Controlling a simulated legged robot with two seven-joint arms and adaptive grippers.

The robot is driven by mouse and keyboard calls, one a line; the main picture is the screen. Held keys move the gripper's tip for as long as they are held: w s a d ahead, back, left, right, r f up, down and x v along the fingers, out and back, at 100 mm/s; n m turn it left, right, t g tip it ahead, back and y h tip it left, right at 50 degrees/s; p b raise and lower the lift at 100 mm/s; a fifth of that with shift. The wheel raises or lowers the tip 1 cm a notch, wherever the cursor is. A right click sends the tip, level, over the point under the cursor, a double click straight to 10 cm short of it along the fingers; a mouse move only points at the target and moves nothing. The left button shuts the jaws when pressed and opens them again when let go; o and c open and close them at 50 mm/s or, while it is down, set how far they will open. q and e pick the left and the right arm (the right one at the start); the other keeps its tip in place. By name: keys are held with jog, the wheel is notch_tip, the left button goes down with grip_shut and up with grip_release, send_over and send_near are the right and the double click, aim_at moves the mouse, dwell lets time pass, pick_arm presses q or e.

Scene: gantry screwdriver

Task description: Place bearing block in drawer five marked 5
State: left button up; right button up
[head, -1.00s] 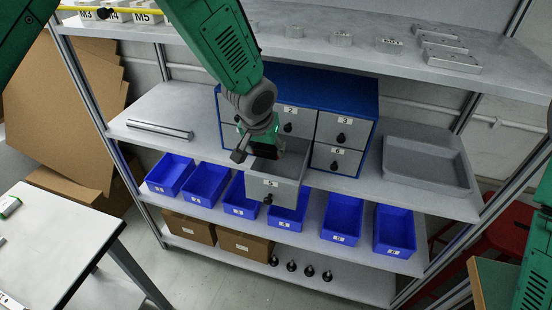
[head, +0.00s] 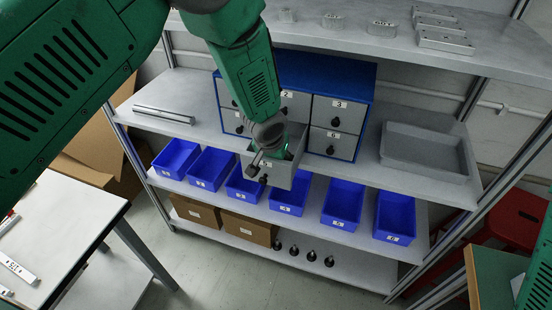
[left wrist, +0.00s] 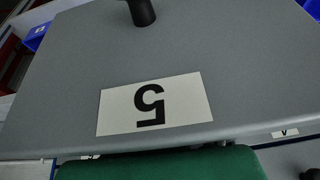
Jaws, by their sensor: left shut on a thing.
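Drawer five (head: 276,176), light grey with a dark knob, is pulled out from the blue cabinet (head: 318,72). Its front also fills the left wrist view (left wrist: 150,60), with the mark 5 upside down. My left gripper (head: 276,152) points down into the open drawer, close behind its front panel. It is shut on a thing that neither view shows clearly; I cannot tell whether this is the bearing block. The green gripper body (left wrist: 165,163) hides the drawer's inside in the left wrist view. My right gripper is out of view.
Blue bins (head: 342,204) stand on the shelf below the cabinet. A grey tray (head: 425,150) lies right of the cabinet, a metal bar (head: 163,114) left of it. Small metal blocks (head: 382,27) sit on the top shelf. Drawers 3 and 6 are shut.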

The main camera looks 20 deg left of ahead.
pick_arm(q)
jog(key=shift+d+f, duration=0.25)
jog(key=shift+f, duration=0.35)
jog(key=shift+s+a+f+b, duration=0.15)
jog(key=shift+s+a+b, duration=0.05)
jog(key=shift+a+b, duration=0.15)
jog(key=shift+s+f, duration=0.1)
jog(key=shift+s, duration=0.05)
jog(key=o, duration=1.4)
jog(key=r, duration=0.2)
jog(key=a+r, duration=0.1)
jog(key=r, duration=0.2)
jog(key=shift+s+a+r+p, duration=0.1)
jog(key=shift+s+r+p, duration=0.15)
jog(key=shift+p, duration=0.15)
jog(key=v, duration=0.6)
jog(key=shift+s+d+r, duration=0.3)
jog(key=shift+d+r, duration=0.25)
jog(key=shift+r, duration=0.1)
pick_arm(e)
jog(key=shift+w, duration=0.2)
pick_arm(q)
jog(key=shift+a, duration=0.25)
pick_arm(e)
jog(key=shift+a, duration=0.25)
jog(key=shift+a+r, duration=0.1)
